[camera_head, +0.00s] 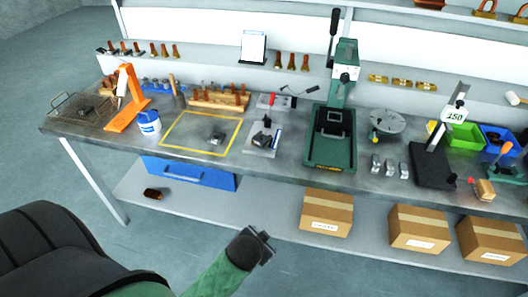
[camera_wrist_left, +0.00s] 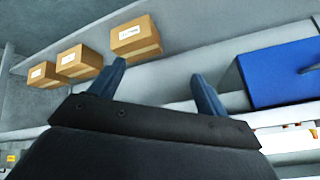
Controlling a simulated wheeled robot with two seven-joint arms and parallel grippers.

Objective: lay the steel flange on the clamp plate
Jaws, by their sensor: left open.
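A small grey metal piece (camera_head: 217,137), which looks like the steel flange, lies inside a yellow outlined square on the bench; its exact shape is too small to tell. To its right is a light plate (camera_head: 252,150) with a dark fixture on it, which looks like the clamp plate. My left gripper (camera_head: 268,248) is low in front of the bench, well apart from both. In the left wrist view my left gripper (camera_wrist_left: 158,70) shows two spread fingers with nothing between them. Neither the flange nor the plate shows there. My right gripper is not in view.
The bench (camera_head: 185,188) carries a green press (camera_head: 330,150) right of the plate and an orange stand (camera_head: 125,105) at left. A blue-white can (camera_head: 149,122) stands beside the yellow square. Below are cardboard boxes (camera_head: 326,212) on a shelf and a blue drawer (camera_head: 190,173).

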